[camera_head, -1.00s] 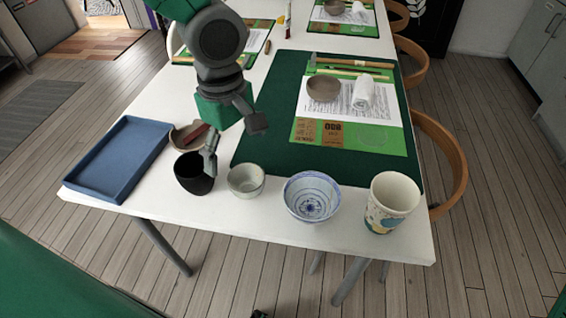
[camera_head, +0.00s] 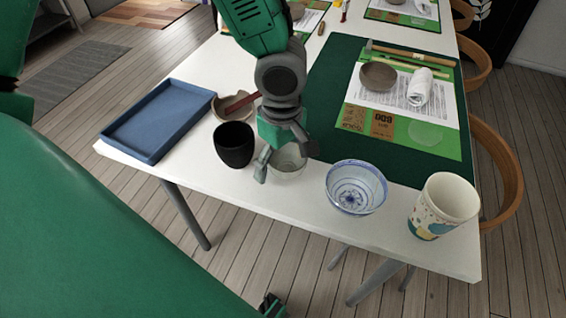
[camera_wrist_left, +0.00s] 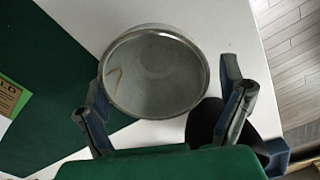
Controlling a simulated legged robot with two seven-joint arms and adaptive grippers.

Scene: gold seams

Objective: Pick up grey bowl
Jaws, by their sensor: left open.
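The small grey bowl (camera_head: 288,167) stands upright near the front edge of the white table. My left gripper (camera_head: 286,157) is directly above it, fingers pointing down, and partly hides it in the head view. In the left wrist view the bowl's round rim (camera_wrist_left: 158,72) lies between the two fingers of my left gripper (camera_wrist_left: 165,85), which is open and empty. One finger shows on each side of the bowl; whether either touches it I cannot tell.
A black cup (camera_head: 234,146) stands close on the left, a blue-white bowl (camera_head: 356,187) and patterned cup (camera_head: 441,207) on the right. Behind are a blue tray (camera_head: 157,121), a bowl with a red-brown stick (camera_head: 232,107) and a brownish bowl (camera_head: 378,76) on the mat.

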